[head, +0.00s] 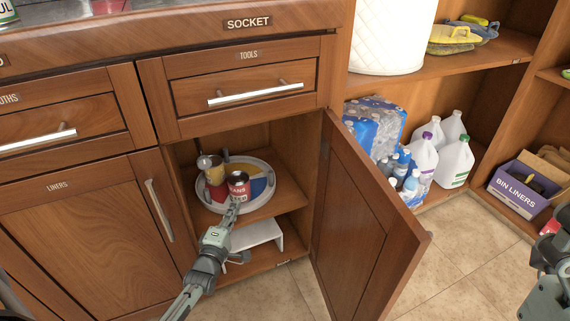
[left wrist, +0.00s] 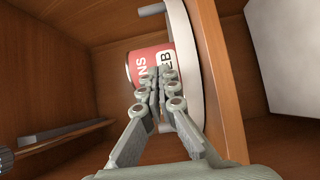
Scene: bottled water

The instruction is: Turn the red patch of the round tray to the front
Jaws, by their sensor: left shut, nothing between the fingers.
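The round tray (head: 229,209) sits on the upper shelf inside the open cabinet, with a pale rim and coloured patches. The red patch (head: 217,192) shows at the left front, partly hidden by cans. The yellow patch is at the back and the blue patch (head: 258,188) at the right. A red-labelled beans can (head: 238,184) stands near the front, and a yellowish can (head: 209,165) at the left. My left gripper (head: 236,204) is shut and empty at the tray's front, close to the beans can (left wrist: 146,66); contact is unclear. My right gripper is only partly visible at the right edge.
The open cabinet door (head: 365,225) stands to the right of my left arm. A white stand (head: 257,234) sits on the lower shelf. Jugs (head: 455,162), bottled water (head: 375,125) and a bin liners box (head: 519,187) are farther right.

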